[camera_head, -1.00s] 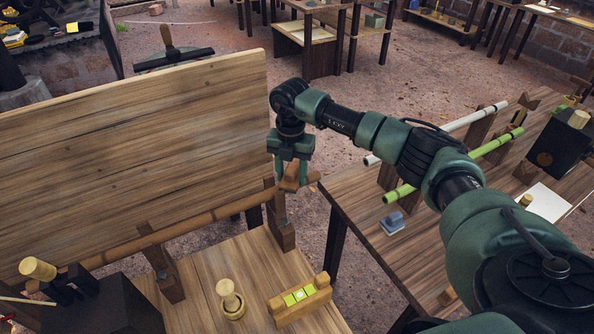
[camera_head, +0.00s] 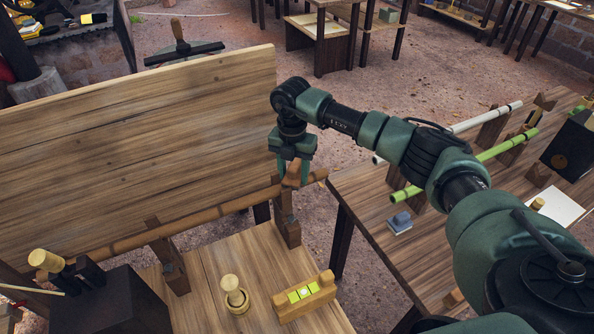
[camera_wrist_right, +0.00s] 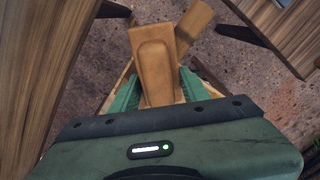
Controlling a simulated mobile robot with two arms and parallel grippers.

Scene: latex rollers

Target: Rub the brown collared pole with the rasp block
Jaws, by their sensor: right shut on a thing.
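The brown pole (camera_head: 215,211) lies nearly level on upright wooden supports in front of a tall plank board. My right gripper (camera_head: 293,179) is over the pole's right end, near the right support (camera_head: 287,226). It is shut on a brown wooden block, the rasp block (camera_wrist_right: 157,62), which has a raised rounded grip between the green fingers (camera_wrist_right: 155,92) in the right wrist view. In the head view the block sits at the pole; whether it touches is hard to tell. The left gripper does not show.
A wooden block with a yellow-green level (camera_head: 303,296) and a round wooden knob (camera_head: 235,297) stand on the bench. A dark box (camera_head: 110,300) is at lower left. The right table (camera_head: 375,215) holds green and white poles and a small grey block (camera_head: 399,222).

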